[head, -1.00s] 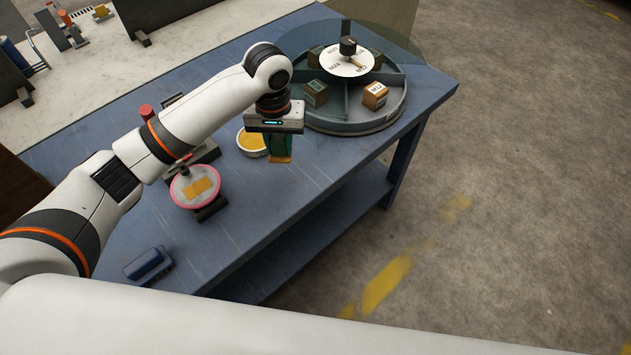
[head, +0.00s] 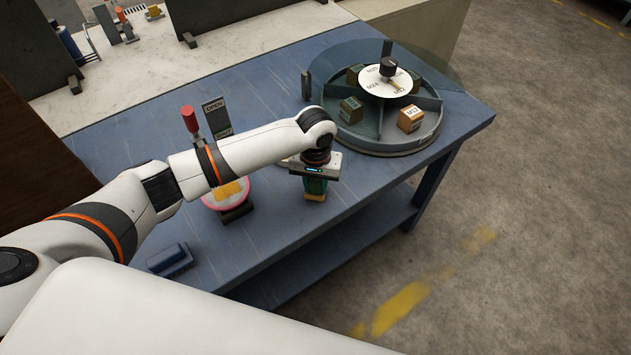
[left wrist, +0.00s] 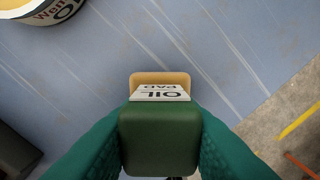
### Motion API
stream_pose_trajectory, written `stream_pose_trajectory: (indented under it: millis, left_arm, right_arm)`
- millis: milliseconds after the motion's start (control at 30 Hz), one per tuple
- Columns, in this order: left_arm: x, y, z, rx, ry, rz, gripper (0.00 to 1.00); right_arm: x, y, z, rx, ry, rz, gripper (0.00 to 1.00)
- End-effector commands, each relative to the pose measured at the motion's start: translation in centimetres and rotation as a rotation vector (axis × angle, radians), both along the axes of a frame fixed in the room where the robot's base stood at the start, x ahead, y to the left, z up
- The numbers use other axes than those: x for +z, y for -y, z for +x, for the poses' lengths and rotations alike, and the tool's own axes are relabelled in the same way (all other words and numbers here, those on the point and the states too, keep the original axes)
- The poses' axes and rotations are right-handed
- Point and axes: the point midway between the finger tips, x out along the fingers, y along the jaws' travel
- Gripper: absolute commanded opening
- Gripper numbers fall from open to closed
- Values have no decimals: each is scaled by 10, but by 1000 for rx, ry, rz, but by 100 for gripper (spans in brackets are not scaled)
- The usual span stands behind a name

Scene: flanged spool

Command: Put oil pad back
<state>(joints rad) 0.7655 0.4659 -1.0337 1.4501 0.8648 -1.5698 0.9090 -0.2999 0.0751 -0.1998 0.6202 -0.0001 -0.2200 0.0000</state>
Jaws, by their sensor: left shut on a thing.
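My left gripper (head: 314,188) is shut on the oil pad, a green block with a tan underside (head: 314,196). In the left wrist view the oil pad (left wrist: 160,140) sits between the two teal fingers and shows a white "OIL PAD" label. The pad is above the blue table; I cannot tell whether it touches it. The round tin (left wrist: 35,10) with yellow inside and lettering on its side shows at the top left of the left wrist view, apart from the pad. In the head view the tin is hidden behind my arm. My right gripper is not in view.
A pink-rimmed disc (head: 212,204) stands left of the gripper, partly behind my arm. A red-knobbed lever (head: 189,120) and open/shut sign (head: 216,118) rise behind. A divided round carousel (head: 395,148) with small boxes is at back right. A blue block (head: 170,260) lies front left.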

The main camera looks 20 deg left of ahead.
Motion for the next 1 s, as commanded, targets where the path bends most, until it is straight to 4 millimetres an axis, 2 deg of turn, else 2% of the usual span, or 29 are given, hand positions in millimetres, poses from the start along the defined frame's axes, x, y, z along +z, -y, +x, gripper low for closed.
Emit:
stream_pose_trajectory:
  millis: [200,233,333,600,733,867,1000]
  left_arm:
    - [-3,0,0,0,0,-1,12]
    - [-3,0,0,-1,1,-1,35]
    - [-3,0,0,0,0,0,52]
    - [-2,0,0,0,0,0,52]
    - [5,0,1,0,1,-1,52]
    - [26,0,1,0,4,-1,52]
    - [57,1,1,-1,4,-2,52]
  right_arm:
    - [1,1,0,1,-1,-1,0]
    - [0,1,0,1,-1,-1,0]
    - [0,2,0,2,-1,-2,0]
    - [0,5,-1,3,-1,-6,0]
    - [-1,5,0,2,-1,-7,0]
    - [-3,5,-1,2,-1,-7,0]
    - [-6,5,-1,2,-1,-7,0]
